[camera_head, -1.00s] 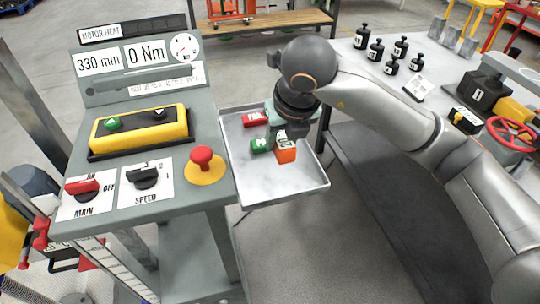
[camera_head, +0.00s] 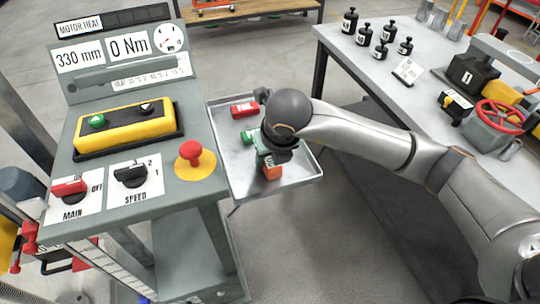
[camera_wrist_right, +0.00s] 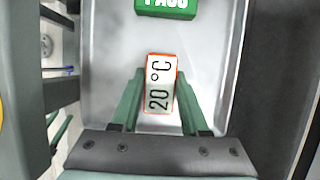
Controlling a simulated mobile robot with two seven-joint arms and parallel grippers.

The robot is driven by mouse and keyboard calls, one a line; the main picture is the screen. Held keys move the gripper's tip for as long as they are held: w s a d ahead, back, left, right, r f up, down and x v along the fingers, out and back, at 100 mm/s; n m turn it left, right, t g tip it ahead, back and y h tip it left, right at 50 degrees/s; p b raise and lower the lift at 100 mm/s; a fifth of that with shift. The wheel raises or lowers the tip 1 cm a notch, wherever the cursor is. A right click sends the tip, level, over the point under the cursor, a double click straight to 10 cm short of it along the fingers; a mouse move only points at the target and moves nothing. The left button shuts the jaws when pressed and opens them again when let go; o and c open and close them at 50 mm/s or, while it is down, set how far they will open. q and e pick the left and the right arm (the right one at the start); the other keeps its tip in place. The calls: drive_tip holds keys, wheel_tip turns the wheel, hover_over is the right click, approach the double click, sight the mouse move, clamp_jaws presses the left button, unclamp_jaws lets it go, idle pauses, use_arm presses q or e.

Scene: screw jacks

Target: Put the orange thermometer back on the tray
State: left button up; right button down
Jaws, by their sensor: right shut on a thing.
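The orange thermometer (camera_head: 272,171) shows below my right gripper in the head view, over the front part of the grey metal tray (camera_head: 298,178). In the right wrist view the thermometer (camera_wrist_right: 160,84) has a white face reading "20 °C" and an orange rim. My right gripper (camera_wrist_right: 157,98) is shut on it, with one green finger at each side. The tray floor (camera_wrist_right: 110,60) lies beneath it. I cannot tell whether the thermometer touches the tray. My left gripper is not in view.
A red block (camera_head: 243,109) and a green block (camera_head: 248,137) lie on the tray; the green one reads "PASS" in the wrist view (camera_wrist_right: 165,5). The control console (camera_head: 188,207) with a red mushroom button (camera_head: 190,152) stands left of the tray. A bench (camera_head: 350,50) with black weights stands right.

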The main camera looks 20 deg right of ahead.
drive_tip(key=shift+f, duration=0.1)
drive_tip(key=shift+c, duration=2)
unclamp_jaws()
drive_tip(key=v, duration=1.2)
